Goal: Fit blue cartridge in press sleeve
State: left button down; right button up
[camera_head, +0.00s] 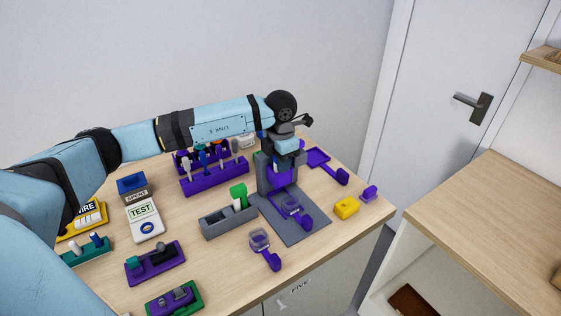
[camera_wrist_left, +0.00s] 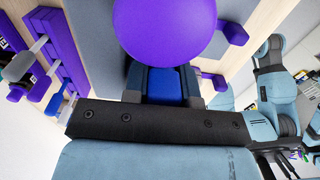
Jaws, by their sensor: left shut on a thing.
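The blue cartridge (camera_wrist_left: 168,86) shows in the left wrist view between the dark fingers of my left gripper (camera_wrist_left: 166,84). The gripper is shut on it. A large purple rounded part (camera_wrist_left: 168,25) lies right in front of the cartridge and hides its far end. In the head view my left gripper (camera_head: 286,150) is at the grey press (camera_head: 263,174) with purple parts. The press sleeve cannot be made out clearly behind the gripper, so I cannot tell whether the cartridge is touching or inside it.
A grey tray (camera_head: 212,230) with a green block (camera_head: 238,195) stands left of the press. A purple rack (camera_head: 212,180) stands behind it. A purple-handled piece (camera_head: 268,256) lies in front; a yellow block (camera_head: 345,208) lies to the right. Bare wood shows at the front right.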

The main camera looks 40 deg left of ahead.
pick_arm(q)
jog(key=shift+s+f, duration=0.1)
jog(key=shift+f, duration=0.05)
jog(key=c, duration=0.8)
grip_release()
jog(key=shift+d, duration=0.1)
jog(key=shift+c, duration=0.2)
jog(key=shift+r, duration=0.45)
notch_tip(320, 180, up, 13)
jog(key=shift+f+b, duration=0.2)
jog(key=shift+b, duration=0.55)
jog(key=shift+r, duration=0.35)
jog(key=shift+d, duration=0.1)
